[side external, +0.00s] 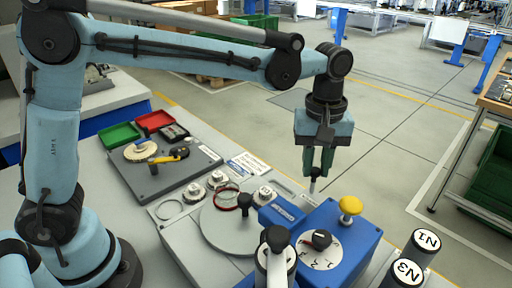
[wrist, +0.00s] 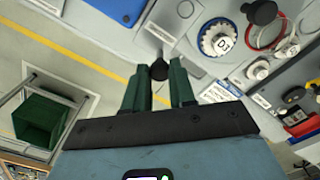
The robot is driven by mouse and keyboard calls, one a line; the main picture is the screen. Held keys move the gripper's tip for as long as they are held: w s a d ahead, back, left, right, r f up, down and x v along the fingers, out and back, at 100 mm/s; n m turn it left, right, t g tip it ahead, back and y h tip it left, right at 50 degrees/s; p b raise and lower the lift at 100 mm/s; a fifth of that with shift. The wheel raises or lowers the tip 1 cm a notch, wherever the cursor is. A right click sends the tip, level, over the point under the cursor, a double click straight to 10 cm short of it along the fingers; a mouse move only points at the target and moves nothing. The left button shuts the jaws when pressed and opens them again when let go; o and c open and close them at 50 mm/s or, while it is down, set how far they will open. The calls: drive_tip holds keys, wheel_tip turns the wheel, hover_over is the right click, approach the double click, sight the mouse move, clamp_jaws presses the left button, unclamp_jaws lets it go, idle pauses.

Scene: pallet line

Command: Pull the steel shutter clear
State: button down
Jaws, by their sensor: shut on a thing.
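My gripper (side external: 317,173) points down at the far right edge of the grey workstation in the side view. In the wrist view its two green fingers (wrist: 158,75) are shut around a small black knob (wrist: 159,69). The knob sits at the end of the grey steel shutter (wrist: 172,20), which lies along the workstation's edge. In the side view the fingers cover most of the knob, and a small grey stem shows below them. How far the shutter is out of its slot is hard to tell.
A blue box (side external: 340,240) with a yellow knob (side external: 350,206) and a dial (side external: 320,248) stands in front of my gripper. A red ring (side external: 225,196) and silver discs lie to its left. Marked N1 and N3 posts (side external: 424,243) stand at the right. Open floor lies beyond.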

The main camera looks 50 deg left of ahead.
drive_tip(key=c, duration=0.9)
unclamp_jaws()
drive_tip(key=shift+c, duration=0.2)
wheel_tip(320, 180, up, 12)
drive_tip(key=s+a+f+m+t, duration=0.2)
drive_tip(key=s+a+f+m, duration=0.1)
drive_tip(key=s+a+f, duration=0.1)
drive_tip(key=s+a+f+m+t, duration=0.2)
drive_tip(key=s+a+f+m, duration=0.1)
drive_tip(key=a, duration=0.4)
drive_tip(key=s+a+f+m+t, duration=0.3)
drive_tip(key=s+a+f, duration=0.2)
drive_tip(key=f, duration=0.1)
drive_tip(key=shift+a, duration=0.2)
